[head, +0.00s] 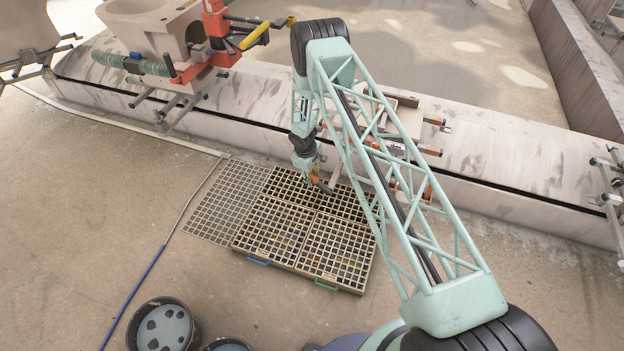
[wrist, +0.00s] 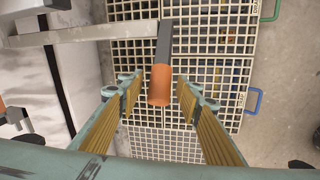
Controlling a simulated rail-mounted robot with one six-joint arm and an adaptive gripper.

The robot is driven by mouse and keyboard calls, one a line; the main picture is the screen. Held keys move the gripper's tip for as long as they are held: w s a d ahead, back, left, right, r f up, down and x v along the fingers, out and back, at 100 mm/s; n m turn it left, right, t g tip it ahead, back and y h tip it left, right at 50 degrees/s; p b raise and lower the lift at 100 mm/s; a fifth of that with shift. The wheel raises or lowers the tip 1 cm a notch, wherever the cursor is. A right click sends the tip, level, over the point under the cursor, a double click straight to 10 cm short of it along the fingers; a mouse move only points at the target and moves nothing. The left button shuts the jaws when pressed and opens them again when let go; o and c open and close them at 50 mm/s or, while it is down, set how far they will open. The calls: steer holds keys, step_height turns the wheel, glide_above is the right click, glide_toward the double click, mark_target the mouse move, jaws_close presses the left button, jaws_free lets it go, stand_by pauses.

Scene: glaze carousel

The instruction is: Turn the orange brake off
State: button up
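The orange brake is an orange cylindrical grip (wrist: 160,85) on a dark grey lever (wrist: 164,42), which joins a pale metal bar (wrist: 90,36) in the wrist view. My gripper (wrist: 159,92) is open, with one ribbed finger on each side of the grip and a visible gap on both sides. I cannot tell whether the fingertips are level with the grip or above it. In the head view my gripper (head: 312,172) is low over the grating beside the carousel edge, and the orange grip (head: 315,180) shows only as a small patch there.
Slatted floor grating (head: 270,225) lies under the gripper, with a blue handle (head: 258,261) and a green handle (head: 326,286). The pale carousel track (head: 480,165) runs behind. A ceramic bowl (head: 150,28) and a red-and-yellow fixture (head: 228,30) stand at upper left. A bucket (head: 163,328) stands at lower left.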

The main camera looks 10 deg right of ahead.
steer(key=shift+f, duration=0.45)
steer(key=shift+c, duration=0.5)
jaws_close()
